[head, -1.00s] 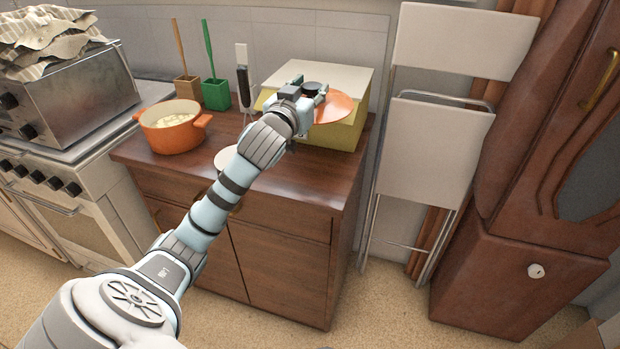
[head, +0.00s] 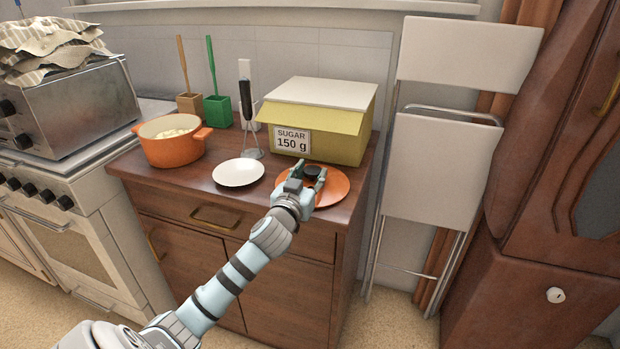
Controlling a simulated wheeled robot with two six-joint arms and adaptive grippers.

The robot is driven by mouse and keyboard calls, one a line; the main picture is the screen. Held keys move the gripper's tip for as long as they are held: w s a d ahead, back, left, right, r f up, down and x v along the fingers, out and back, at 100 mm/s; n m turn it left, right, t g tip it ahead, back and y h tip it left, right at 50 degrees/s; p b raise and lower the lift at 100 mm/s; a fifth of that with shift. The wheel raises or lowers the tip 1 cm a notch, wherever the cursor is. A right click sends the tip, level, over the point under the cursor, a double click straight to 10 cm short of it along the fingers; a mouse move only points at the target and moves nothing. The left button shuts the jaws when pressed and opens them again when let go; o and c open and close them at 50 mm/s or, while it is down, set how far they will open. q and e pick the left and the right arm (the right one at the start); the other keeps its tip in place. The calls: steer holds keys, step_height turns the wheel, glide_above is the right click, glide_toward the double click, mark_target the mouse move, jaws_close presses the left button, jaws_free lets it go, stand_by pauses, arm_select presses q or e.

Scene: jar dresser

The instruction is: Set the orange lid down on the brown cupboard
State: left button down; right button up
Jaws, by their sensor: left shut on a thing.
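The orange lid (head: 333,187) is a round disc with a dark knob, at the right front of the brown cupboard top (head: 204,197). My left gripper (head: 312,178) is shut on the lid at its knob. The lid lies roughly flat, at or just above the cupboard top in front of the sugar box; I cannot tell if it touches. The gripper hides the lid's left part. My right gripper is not in view.
A yellow sugar box (head: 345,135) stands behind the lid. A white saucer (head: 238,173) lies to its left, with an orange pot (head: 170,148) farther left.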

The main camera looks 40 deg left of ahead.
arm_select(q)
steer(key=c, duration=1.3)
jaws_free()
steer(key=o, duration=0.3)
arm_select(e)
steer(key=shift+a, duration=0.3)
arm_select(q)
steer(key=p+v, duration=0.1)
steer(key=v, duration=1.1)
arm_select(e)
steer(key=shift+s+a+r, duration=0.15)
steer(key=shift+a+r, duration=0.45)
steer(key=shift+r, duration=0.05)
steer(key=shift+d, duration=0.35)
